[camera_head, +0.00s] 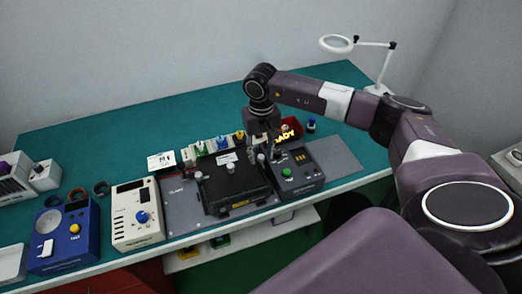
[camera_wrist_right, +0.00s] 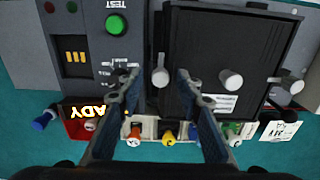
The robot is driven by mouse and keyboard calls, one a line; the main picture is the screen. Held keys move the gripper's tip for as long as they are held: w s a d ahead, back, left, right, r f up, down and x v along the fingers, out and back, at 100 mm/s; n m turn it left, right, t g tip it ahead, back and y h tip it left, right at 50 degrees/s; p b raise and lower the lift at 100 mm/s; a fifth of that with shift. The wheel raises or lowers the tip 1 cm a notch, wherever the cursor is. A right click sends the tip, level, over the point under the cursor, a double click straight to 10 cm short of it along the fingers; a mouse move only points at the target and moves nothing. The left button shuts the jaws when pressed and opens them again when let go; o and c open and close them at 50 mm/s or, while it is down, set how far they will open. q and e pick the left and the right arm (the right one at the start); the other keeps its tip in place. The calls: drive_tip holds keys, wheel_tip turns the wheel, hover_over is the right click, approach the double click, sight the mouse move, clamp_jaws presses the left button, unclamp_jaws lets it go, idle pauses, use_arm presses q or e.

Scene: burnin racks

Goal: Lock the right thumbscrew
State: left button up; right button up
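The right thumbscrew, a pale grey knob, stands at the right edge of the black fixture (camera_head: 225,190) in the head view (camera_head: 261,158). In the right wrist view the thumbscrew (camera_wrist_right: 160,76) shows between the fingertips of my right gripper (camera_wrist_right: 158,88). The gripper is open, with a gap on both sides of the knob; I cannot tell its height above it. In the head view my right gripper (camera_head: 274,150) points down at the fixture's back right corner. My left gripper is not in view.
A dark control panel with a green button (camera_head: 287,172) adjoins the fixture's right side. Behind stand small coloured connectors (camera_head: 222,143), a red bin with a lit sign (camera_head: 290,131) and a white card (camera_head: 161,161). A beige meter (camera_head: 137,215) stands left. The back-left green tabletop is clear.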

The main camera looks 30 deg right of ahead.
clamp_jaws()
idle(0.3)
